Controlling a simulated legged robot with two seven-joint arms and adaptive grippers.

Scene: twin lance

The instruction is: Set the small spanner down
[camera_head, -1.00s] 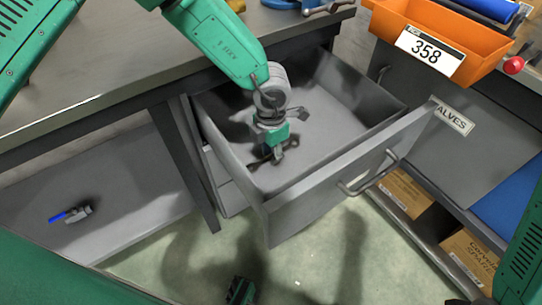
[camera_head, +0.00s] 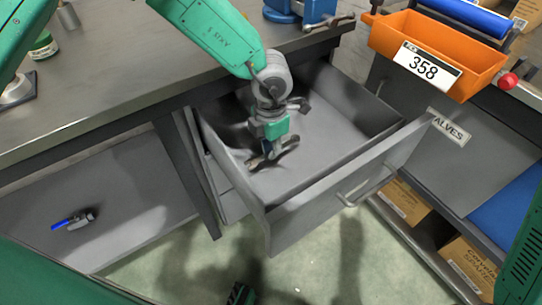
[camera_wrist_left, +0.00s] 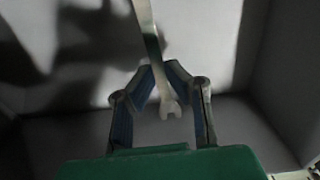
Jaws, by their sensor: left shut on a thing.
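The small spanner (camera_wrist_left: 153,45) is a thin grey metal tool with an open jaw at its near end. My left gripper (camera_wrist_left: 165,85) is shut on it near that jaw end in the left wrist view; its far end runs out of the top. In the head view my left gripper (camera_head: 270,148) points down inside the open grey drawer (camera_head: 335,195), with the spanner (camera_head: 286,144) across its fingertips. I cannot tell whether the spanner touches the drawer floor.
The drawer walls stand close around my left gripper; its floor is bare to the right. The worktop (camera_head: 120,90) lies above left. An orange bin (camera_head: 435,45) marked 358 stands at upper right. A blue-handled valve (camera_head: 75,220) lies on the lower shelf.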

